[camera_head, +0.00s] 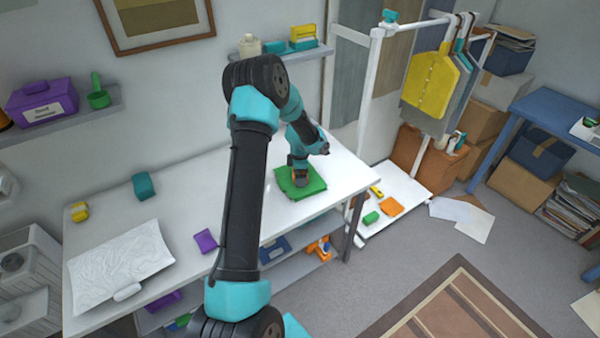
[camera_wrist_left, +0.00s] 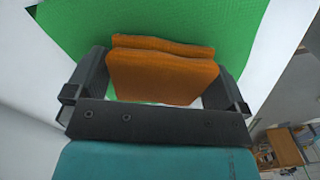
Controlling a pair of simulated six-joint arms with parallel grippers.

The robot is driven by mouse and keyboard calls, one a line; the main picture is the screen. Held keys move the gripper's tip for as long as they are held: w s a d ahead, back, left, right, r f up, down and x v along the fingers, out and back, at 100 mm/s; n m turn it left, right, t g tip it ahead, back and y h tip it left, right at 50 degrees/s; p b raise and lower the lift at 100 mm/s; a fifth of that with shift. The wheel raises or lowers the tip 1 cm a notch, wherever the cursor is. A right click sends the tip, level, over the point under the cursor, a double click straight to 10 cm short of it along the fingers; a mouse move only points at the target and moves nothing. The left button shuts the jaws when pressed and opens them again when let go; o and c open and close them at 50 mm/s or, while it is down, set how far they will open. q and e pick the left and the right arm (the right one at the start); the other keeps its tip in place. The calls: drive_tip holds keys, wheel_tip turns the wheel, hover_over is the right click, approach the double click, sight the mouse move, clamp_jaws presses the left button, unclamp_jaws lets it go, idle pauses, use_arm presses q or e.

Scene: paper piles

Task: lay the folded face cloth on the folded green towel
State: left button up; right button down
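The folded green towel (camera_head: 313,187) lies flat on the right part of the white table. It fills the upper part of the left wrist view (camera_wrist_left: 80,25). The folded face cloth (camera_wrist_left: 163,80) is orange, with its fold layers showing, and is between the fingers of my left gripper (camera_wrist_left: 163,72). Both fingers appear to touch its sides. In the head view my left gripper (camera_head: 300,178) is over the towel and mostly hides the cloth. Whether the cloth touches the towel is hard to tell. My right gripper is not in view.
The white table (camera_head: 190,205) also holds a crumpled white sheet (camera_head: 120,265), a purple item (camera_head: 205,240), a teal item (camera_head: 144,186) and a yellow roll (camera_head: 80,211). A clothes rack (camera_head: 366,90) stands right of the table, with small items on its low white shelf (camera_head: 405,186).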

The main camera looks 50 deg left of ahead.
use_arm(q)
wheel_tip(320, 180, up, 12)
drive_tip(key=shift+r, duration=0.15)
idle(0.7)
idle(0.5)
